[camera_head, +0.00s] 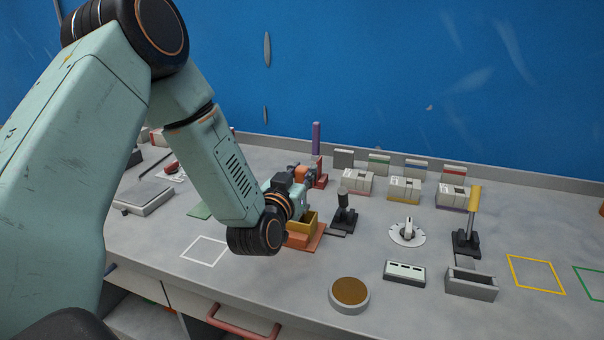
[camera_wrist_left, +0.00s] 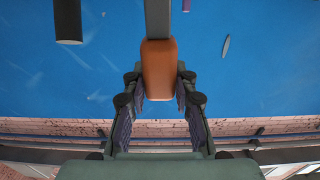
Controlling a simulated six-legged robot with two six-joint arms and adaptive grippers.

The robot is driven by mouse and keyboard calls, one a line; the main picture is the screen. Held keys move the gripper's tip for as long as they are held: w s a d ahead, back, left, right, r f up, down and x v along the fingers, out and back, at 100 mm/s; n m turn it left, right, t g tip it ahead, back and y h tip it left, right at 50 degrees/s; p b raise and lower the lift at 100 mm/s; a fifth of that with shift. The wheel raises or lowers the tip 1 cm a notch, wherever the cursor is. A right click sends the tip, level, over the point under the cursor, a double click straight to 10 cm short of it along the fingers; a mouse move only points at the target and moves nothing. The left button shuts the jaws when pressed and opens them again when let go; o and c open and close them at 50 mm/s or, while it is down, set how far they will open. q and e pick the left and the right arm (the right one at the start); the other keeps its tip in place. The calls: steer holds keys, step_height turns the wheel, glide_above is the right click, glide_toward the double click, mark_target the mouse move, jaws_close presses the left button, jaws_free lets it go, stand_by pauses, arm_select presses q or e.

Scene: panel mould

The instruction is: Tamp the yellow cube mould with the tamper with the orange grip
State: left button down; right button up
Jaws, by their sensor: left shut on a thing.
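My left gripper (camera_head: 308,178) is shut on the orange grip of the tamper (camera_head: 301,173), above and behind the yellow cube mould. In the left wrist view the orange grip (camera_wrist_left: 158,70) sits between both fingers of the gripper (camera_wrist_left: 160,95), with a grey shaft running to the top edge. The tamper's foot is hidden in the head view. The yellow cube mould (camera_head: 308,224) is an open box on an orange base plate, partly hidden by my left arm. My right gripper is not in view.
A purple post (camera_head: 316,138) rises behind. A round brown-topped pot (camera_head: 349,293) is at the front. Bare table lies between them.

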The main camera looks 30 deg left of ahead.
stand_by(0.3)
arm_select(q)
steer(key=shift+f+b, duration=1.4)
steer(key=shift+f, duration=0.4)
steer(key=shift+r, duration=0.1)
steer(key=shift+r+p, duration=1.8)
steer(key=shift+r, duration=0.05)
steer(key=shift+f, duration=0.25)
steer(key=shift+f+b, duration=1.45)
steer(key=shift+f, duration=0.2)
